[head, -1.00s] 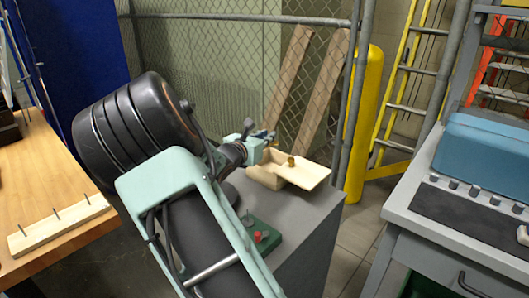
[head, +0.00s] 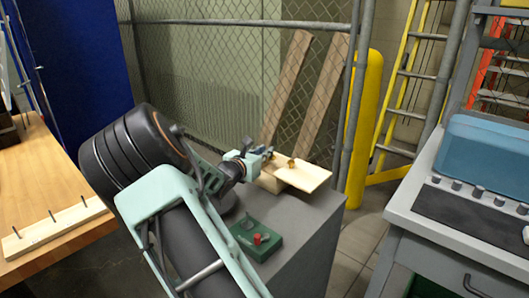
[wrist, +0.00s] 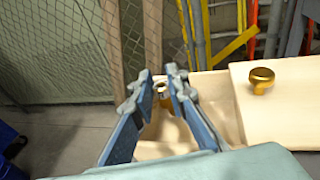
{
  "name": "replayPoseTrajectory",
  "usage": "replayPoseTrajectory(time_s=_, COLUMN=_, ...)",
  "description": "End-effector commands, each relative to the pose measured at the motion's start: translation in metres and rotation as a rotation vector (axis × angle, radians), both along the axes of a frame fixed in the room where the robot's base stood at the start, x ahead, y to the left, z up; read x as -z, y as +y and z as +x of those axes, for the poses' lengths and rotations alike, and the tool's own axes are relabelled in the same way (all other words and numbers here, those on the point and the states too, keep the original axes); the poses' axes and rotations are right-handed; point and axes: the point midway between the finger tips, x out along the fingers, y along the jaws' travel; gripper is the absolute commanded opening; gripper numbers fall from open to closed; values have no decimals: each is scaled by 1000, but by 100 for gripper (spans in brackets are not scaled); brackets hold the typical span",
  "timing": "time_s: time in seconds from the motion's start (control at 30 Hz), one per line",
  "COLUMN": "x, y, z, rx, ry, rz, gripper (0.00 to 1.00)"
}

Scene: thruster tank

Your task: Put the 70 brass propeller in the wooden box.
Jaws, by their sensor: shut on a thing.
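The wooden box (head: 270,184) stands on a grey cabinet top, with its pale lid (head: 308,178) slid out to the right and a brass knob (head: 291,163) on that lid. In the wrist view the box (wrist: 218,97) is partly open, and the lid (wrist: 297,95) with its knob (wrist: 262,78) lies right of the opening. My gripper (head: 268,153) is over the open left part of the box. In the wrist view my gripper (wrist: 160,75) is closed on a small brass piece (wrist: 161,90), seemingly the propeller; the fingers hide much of it, and its marking cannot be read.
A green control box (head: 257,241) with a red button sits on the grey cabinet (head: 305,235), in front of the box. A wooden peg strip (head: 55,228) lies on the left bench. A mesh fence (head: 230,70) stands behind; a grey workbench (head: 450,225) is at right.

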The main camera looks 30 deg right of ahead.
Motion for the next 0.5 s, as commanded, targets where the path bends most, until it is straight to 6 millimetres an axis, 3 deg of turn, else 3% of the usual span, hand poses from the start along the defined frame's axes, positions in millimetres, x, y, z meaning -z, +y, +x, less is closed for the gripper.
replayPoseTrajectory(time_s=0.3, x=6, y=0, z=0, rx=0, ry=-1, rz=0, gripper=0)
replayPoseTrajectory(time_s=0.33, x=6, y=0, z=0, rx=0, ry=0, rz=0, gripper=17)
replayPoseTrajectory(time_s=0.5, x=6, y=0, z=0, rx=0, ry=-1, rz=-1, gripper=31)
